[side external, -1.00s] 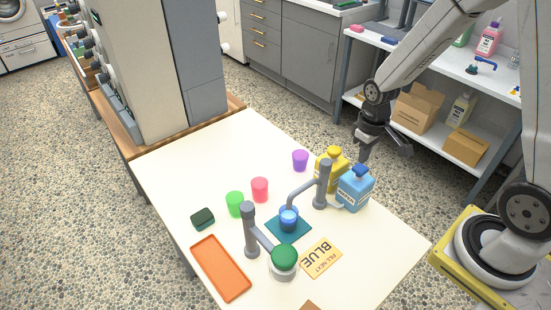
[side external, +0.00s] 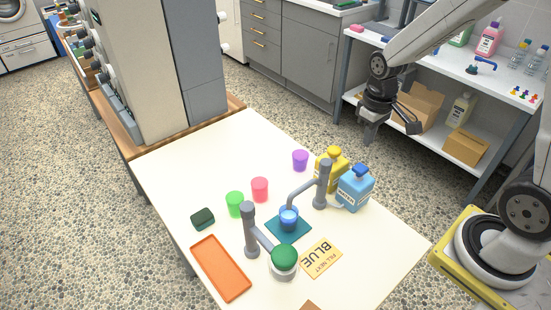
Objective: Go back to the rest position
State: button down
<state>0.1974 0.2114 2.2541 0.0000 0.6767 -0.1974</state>
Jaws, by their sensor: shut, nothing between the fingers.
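My gripper (side external: 391,130) hangs in the air beyond the far right edge of the white table (side external: 190,165), above and behind the bottles. It holds nothing and is apart from everything on the table. Its fingers are small in this view. A blue cup (side external: 289,219) stands on a teal mat (side external: 288,231) under a grey spout (side external: 304,184). A card (side external: 321,258) reading "FILL NEXT BLUE" lies beside the mat.
A yellow bottle (side external: 331,172) and a blue bottle (side external: 355,188) stand at the table's right. Purple (side external: 300,160), red (side external: 260,190) and green (side external: 235,204) cups, a dark sponge (side external: 203,218), an orange tray (side external: 221,268) and a green-topped device (side external: 284,259) share the table. Shelves (side external: 440,65) stand behind my gripper.

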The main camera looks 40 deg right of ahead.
jog(key=shift+a+r, duration=0.1)
dwell(0.3)
jog(key=s+a+t, duration=0.2)
jog(key=s+a, duration=0.2)
jog(key=a, duration=0.2)
jog(key=shift+s+a+f+t, duration=0.15)
jog(key=shift+f+t, duration=0.15)
dwell(1.4)
